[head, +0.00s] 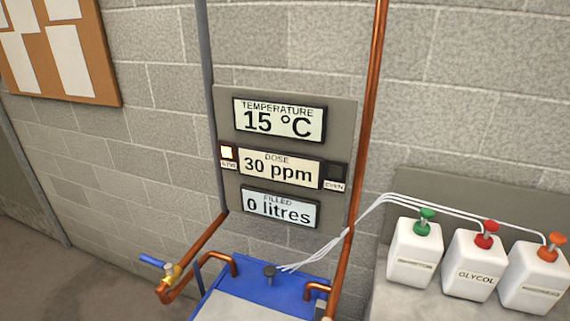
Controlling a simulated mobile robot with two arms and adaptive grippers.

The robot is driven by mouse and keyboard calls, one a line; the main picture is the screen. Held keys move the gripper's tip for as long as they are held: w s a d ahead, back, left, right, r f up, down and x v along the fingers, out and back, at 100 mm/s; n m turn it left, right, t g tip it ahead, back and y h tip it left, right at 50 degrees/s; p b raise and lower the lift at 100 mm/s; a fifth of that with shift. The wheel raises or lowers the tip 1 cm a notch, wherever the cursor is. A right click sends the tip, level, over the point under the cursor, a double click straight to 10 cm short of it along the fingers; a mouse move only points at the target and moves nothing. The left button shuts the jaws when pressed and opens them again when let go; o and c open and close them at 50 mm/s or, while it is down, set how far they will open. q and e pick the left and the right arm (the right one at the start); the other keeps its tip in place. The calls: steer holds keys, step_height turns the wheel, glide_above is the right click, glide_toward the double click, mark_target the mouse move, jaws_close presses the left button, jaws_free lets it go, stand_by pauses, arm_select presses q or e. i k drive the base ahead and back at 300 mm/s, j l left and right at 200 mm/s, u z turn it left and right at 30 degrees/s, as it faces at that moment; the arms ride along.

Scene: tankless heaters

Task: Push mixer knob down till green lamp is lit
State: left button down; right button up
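On the grey wall panel (345,122), a small square lamp (227,152) left of the dose display glows pale yellowish white. A square lamp (335,172) to the right of that display is dark, with a label that seems to read EVEN. No lamp shows green. The dose display (279,168) reads 30 ppm. Neither of my grippers is in view.
The temperature display (279,121) reads 15 °C and the filled display (279,207) reads 0 litres. Copper pipes (368,110) and a blue-handled valve (165,270) flank the box. White jugs (413,252) with coloured caps stand at right, their thin tubes running to the box.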

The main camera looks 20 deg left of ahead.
mark_target(270, 271)
steer(key=j+z, duration=0.25)
steer(key=j, duration=0.2)
steer(key=k+j+z, duration=0.25)
steer(key=j, duration=0.2)
steer(key=j+z, duration=0.25)
steer(key=j, duration=0.2)
